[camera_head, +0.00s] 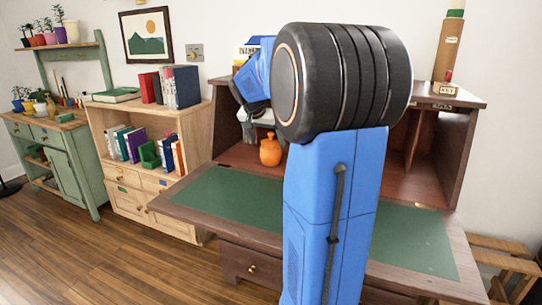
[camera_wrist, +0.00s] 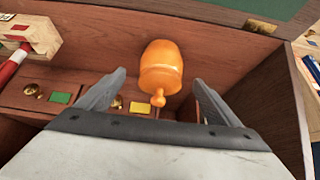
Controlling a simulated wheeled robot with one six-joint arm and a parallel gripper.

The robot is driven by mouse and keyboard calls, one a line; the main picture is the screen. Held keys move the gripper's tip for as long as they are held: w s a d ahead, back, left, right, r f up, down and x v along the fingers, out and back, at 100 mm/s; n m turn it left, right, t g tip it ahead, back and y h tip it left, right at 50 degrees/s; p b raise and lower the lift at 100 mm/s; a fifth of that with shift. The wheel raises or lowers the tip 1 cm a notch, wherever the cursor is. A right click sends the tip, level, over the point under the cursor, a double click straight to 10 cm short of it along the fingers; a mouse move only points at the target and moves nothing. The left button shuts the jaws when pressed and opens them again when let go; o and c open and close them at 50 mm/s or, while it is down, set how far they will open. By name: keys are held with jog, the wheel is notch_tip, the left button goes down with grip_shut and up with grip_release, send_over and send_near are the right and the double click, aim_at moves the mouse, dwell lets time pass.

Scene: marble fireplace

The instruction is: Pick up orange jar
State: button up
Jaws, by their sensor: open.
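The orange jar (camera_head: 270,151) is rounded, with a knobbed lid, and stands in the open compartment of the desk, left of my arm in the head view. In the wrist view the orange jar (camera_wrist: 161,68) appears upside down, its lid knob pointing toward my gripper. My gripper (camera_wrist: 159,80) is open, one finger on each side of the jar's line, with the jar at or just past the fingertips. I see no contact with the jar. In the head view my arm hides most of my gripper.
The wooden desk (camera_head: 185,203) has a green mat (camera_head: 235,190) and a raised hutch around the jar. Small drawers (camera_wrist: 60,98) with brass knobs lie close to the left finger. A bookcase (camera_head: 100,130) is at left.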

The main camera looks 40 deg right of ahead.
aim_at(271, 150)
jog(key=shift+x, duration=4.25)
jog(key=shift+w+d+r, duration=0.1)
jog(key=shift+w, duration=0.05)
jog(key=shift+c, duration=0.3)
jog(key=c, duration=1.3)
jog(key=shift+r, duration=0.15)
